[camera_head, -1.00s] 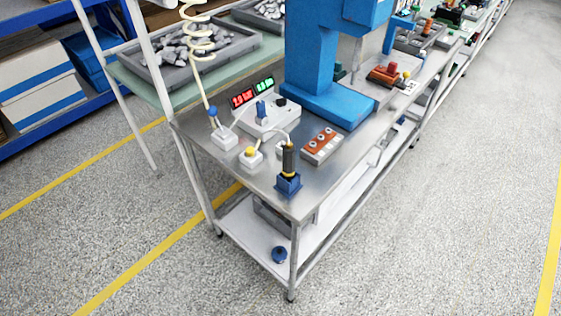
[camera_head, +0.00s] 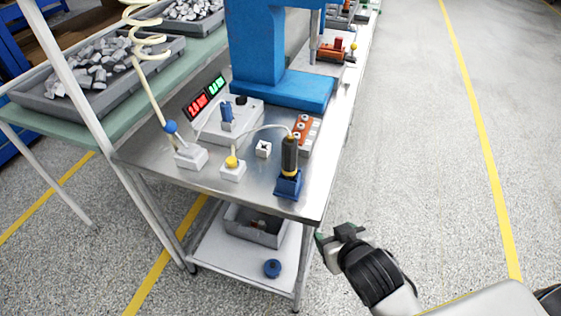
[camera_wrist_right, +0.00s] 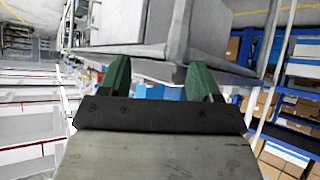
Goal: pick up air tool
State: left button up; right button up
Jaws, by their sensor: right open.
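A dark upright tool with a yellow band (camera_head: 289,155), probably the air tool, stands in a blue holder (camera_head: 288,185) near the front corner of the metal bench (camera_head: 255,194). A pale coiled hose (camera_head: 152,88) hangs down to a blue-tipped piece (camera_head: 171,128) in a white block, left of it. My right gripper (camera_head: 322,240) is below and to the right of the holder, outside the bench edge and apart from the tool. In the wrist view its two green fingers (camera_wrist_right: 160,84) are spread, with nothing between them. My left gripper is not in view.
A white block with a yellow knob (camera_head: 232,168), a tester with red and green displays (camera_head: 206,95) and an orange-topped block (camera_head: 306,130) share the bench. A blue press (camera_head: 262,50) stands behind. A grey bin (camera_head: 256,226) sits on the lower shelf. The floor at right is clear.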

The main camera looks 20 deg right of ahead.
jog(key=w+r+t, duration=0.1)
jog(key=w+a+r+t, duration=0.1)
jog(key=r, duration=0.1)
jog(key=w+r+t, duration=0.1)
jog(key=r, duration=0.1)
jog(key=shift+w+a+r+y, duration=0.15)
jog(key=shift+a+y, duration=0.15)
jog(key=shift+a, duration=0.05)
jog(key=n+t+y, duration=0.1)
jog(key=t+y, duration=0.2)
jog(key=t, duration=0.1)
send_near(293, 158)
jog(key=w+f, duration=0.1)
jog(key=w, duration=0.6)
jog(key=shift+w+a+r+p, duration=0.1)
jog(key=shift+w+a+p, duration=0.1)
jog(key=shift+a+p, duration=0.15)
jog(key=shift+w+a, duration=0.1)
jog(key=shift+w, duration=0.25)
jog(key=w, duration=0.1)
jog(key=w+a+p, duration=0.1)
jog(key=w, duration=0.2)
jog(key=shift+w+a+r, duration=0.25)
jog(key=shift+r, duration=0.05)
jog(key=shift+w, duration=0.3)
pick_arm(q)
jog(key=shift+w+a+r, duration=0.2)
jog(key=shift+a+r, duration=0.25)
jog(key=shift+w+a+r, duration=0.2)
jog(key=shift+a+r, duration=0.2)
